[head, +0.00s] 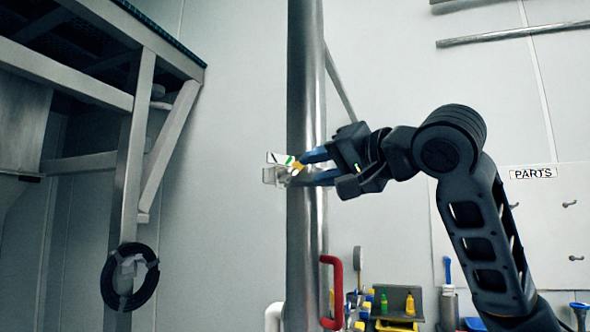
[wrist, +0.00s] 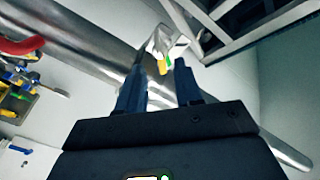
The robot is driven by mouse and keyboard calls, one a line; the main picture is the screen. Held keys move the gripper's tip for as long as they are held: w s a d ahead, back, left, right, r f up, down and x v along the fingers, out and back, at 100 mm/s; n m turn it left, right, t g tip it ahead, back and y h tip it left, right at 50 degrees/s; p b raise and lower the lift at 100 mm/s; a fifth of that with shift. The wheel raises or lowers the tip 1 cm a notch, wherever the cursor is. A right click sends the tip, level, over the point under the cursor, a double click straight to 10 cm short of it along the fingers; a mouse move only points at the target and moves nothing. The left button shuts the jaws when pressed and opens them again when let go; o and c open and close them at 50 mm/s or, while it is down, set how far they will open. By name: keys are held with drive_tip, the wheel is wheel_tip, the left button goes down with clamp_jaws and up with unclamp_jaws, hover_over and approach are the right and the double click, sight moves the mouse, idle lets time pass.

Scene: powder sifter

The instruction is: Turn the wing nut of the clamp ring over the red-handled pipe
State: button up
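The steel pipe (head: 304,60) stands upright in the head view, with a red handle (head: 334,290) low on its right side. A pale metal clamp (head: 273,174) shows at mid-height on the pipe's left side; it is also at the top of the wrist view (wrist: 168,42). A small yellow and green piece, apparently the wing nut (head: 297,167), projects from it and shows in the wrist view (wrist: 163,66). My gripper (head: 306,170) is open, its blue fingers apart with their tips around the yellow end. In the wrist view, gaps show beside this end between the fingers (wrist: 159,69). Contact cannot be told.
A metal frame (head: 130,150) with a black coil (head: 130,277) stands at the left. Bottles and tools sit on a rack (head: 398,298) low behind the pipe. A white pegboard (head: 555,230) is at the right. The wall left of the clamp is clear.

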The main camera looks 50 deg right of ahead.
sight(297, 172)
drive_tip(key=w, duration=0.3)
drive_tip(key=w+d+p, duration=0.1)
drive_tip(key=w, duration=0.2)
drive_tip(key=shift+s, duration=0.1)
clamp_jaws()
idle(0.3)
